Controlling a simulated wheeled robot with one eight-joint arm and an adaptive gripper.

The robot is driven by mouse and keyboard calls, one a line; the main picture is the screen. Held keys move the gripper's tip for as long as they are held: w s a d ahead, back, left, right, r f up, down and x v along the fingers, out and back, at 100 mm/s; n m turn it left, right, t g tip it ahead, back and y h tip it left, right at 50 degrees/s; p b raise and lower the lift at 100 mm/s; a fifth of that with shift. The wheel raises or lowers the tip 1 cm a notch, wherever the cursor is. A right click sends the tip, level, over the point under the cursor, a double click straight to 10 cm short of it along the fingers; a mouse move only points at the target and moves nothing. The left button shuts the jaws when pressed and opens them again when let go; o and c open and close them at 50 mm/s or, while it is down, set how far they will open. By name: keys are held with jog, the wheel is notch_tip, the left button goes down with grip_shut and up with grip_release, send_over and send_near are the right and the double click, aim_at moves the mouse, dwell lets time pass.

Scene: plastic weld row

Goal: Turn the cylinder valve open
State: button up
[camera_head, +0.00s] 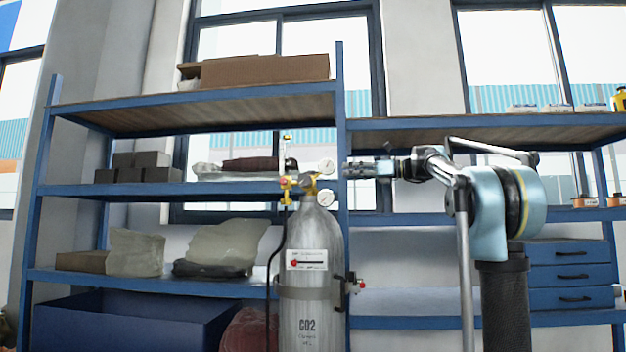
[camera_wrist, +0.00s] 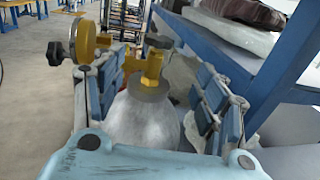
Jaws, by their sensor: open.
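The grey CO2 cylinder (camera_head: 312,238) stands upright in front of the shelving. Its yellow brass valve (camera_head: 304,184) is on top, with a red part at its left and two round gauges at its right. My gripper (camera_head: 349,168) points left and is just right of the gauges, at about valve height. In the wrist view my gripper (camera_wrist: 166,72) is open, with its padded fingers spread to either side of the cylinder top (camera_wrist: 145,120) and the yellow valve (camera_wrist: 152,66).
Blue shelving (camera_head: 205,190) stands close behind the cylinder, and its edge (camera_wrist: 225,55) runs along the right in the wrist view. A dark hose (camera_head: 269,280) hangs left of the cylinder. Open floor shows at the wrist view's left.

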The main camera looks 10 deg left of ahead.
aim_at(311, 174)
jog(key=a, duration=0.5)
jog(key=w+a, duration=0.1)
jog(key=a, duration=0.9)
jog(key=shift+w, duration=0.25)
jog(key=shift+c, duration=0.2)
jog(key=c, duration=1)
